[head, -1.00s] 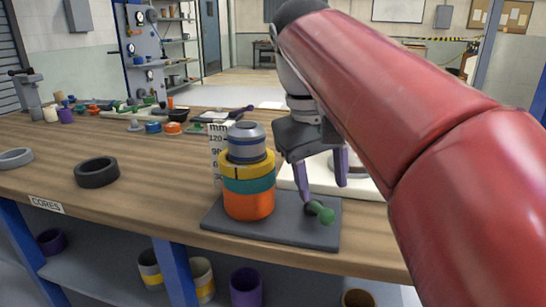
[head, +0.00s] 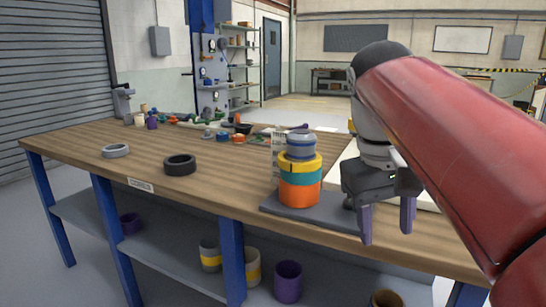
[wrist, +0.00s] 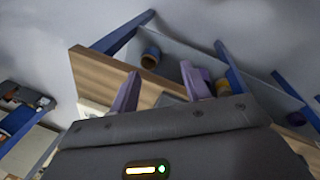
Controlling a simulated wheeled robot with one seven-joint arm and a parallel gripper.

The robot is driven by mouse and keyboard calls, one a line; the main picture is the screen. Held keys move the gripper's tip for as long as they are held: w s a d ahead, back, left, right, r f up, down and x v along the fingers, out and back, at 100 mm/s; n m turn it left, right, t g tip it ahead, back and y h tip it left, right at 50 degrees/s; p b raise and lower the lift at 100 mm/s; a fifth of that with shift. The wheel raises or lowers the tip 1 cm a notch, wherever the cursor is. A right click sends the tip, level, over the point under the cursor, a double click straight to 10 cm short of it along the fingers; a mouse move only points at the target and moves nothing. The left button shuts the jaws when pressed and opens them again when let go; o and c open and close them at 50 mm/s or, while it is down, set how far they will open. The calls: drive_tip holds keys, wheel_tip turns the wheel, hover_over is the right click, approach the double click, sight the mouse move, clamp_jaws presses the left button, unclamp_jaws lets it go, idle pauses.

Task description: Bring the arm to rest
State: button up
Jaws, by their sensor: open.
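My gripper (head: 387,222) hangs in front of the bench's near edge at the right in the head view. Its two purple fingers are apart with nothing between them. In the wrist view the open fingers (wrist: 163,92) show against the bench edge and lower shelf. My red arm crosses the right side of the head view. The stack of an orange, teal and yellow ring (head: 300,180) with a grey-blue piece on top stands upright on the dark plate (head: 272,208), left of my gripper and apart from it.
The wooden bench (head: 100,180) carries a black ring (head: 180,165), a grey ring (head: 116,150) and several small parts at the far end. A white board (head: 345,160) lies behind my gripper. Cores, including a purple one (head: 288,282), stand on the lower shelf. Floor is clear at left.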

drive_tip(key=s+f+t+y, duration=0.1)
drive_tip(key=s+f+t, duration=0.1)
drive_tip(key=f, duration=0.8)
drive_tip(key=s+f+m+t+y, duration=0.1)
drive_tip(key=s+f+t, duration=0.2)
drive_tip(key=f, duration=0.7)
drive_tip(key=shift+s+a, duration=0.4)
drive_tip(key=shift+s, duration=0.7)
